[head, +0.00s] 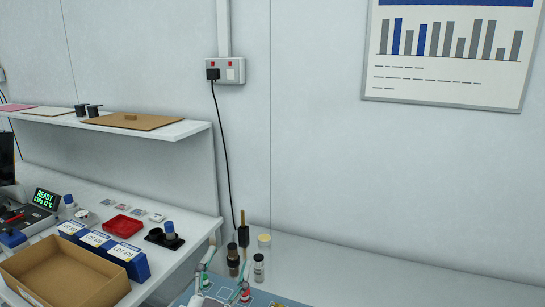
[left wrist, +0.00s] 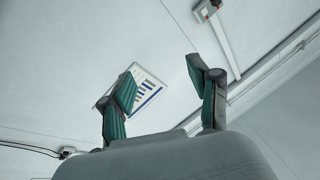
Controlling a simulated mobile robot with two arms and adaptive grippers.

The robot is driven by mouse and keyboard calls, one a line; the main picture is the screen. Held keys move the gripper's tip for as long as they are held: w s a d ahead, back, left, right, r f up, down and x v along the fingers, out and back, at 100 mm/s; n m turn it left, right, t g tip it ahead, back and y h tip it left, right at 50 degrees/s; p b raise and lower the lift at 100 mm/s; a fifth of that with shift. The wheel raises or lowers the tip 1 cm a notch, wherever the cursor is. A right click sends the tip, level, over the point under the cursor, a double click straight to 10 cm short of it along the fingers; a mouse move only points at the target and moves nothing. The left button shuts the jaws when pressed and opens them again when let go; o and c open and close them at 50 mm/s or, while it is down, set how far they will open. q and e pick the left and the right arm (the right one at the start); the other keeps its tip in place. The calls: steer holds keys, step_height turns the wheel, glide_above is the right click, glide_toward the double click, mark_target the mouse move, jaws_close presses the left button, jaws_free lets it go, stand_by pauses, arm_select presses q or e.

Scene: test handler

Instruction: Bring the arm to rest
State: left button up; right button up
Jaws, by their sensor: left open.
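My left gripper (head: 226,278) shows at the bottom edge of the head view, with its fingers pointing up and apart. In the left wrist view my left gripper (left wrist: 163,82) is open with two green-padded fingers and nothing between them. Behind the fingers are the pale wall and part of the bar chart poster (left wrist: 148,84). The rest of the left arm is mostly out of frame. My right gripper does not show.
A cardboard box (head: 62,272), blue LOT boxes (head: 127,258) and a red tray (head: 123,227) stand on the left bench. A shelf (head: 180,131) hangs above. Small bottles (head: 258,268) stand close beside the gripper. The counter to the right looks clear.

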arm_select(q)
steer(key=s+a+f+n+g+y, duration=0.1)
steer(key=a+f+n+g+y, duration=0.15)
steer(key=f, duration=0.35)
steer(key=s+a+f+n+g+y, duration=0.2)
steer(key=a+f+g, duration=0.15)
steer(key=f, duration=0.25)
steer(key=s+a+f+g, duration=0.2)
steer(key=s+f+g, duration=0.2)
steer(key=s+f, duration=0.3)
steer(key=s+a+f+n+g, duration=0.1)
steer(key=s+a+f+g, duration=0.1)
steer(key=s+f+g, duration=0.45)
steer(key=s+a+f+g, duration=0.15)
steer(key=s+f, duration=0.25)
steer(key=s, duration=0.5)
step_height(320, 180, down, 31)
steer(key=s+b, duration=0.2)
steer(key=b, duration=0.4)
steer(key=s+a+f+g+b, duration=0.1)
steer(key=s+f+b, duration=0.1)
steer(key=s+f, duration=0.6)
steer(key=s+a+f+g+b, duration=0.1)
steer(key=s+a+f+b, duration=0.1)
steer(key=s+f, duration=0.6)
step_height(320, 180, down, 6)
steer(key=shift+s+a+r, duration=0.25)
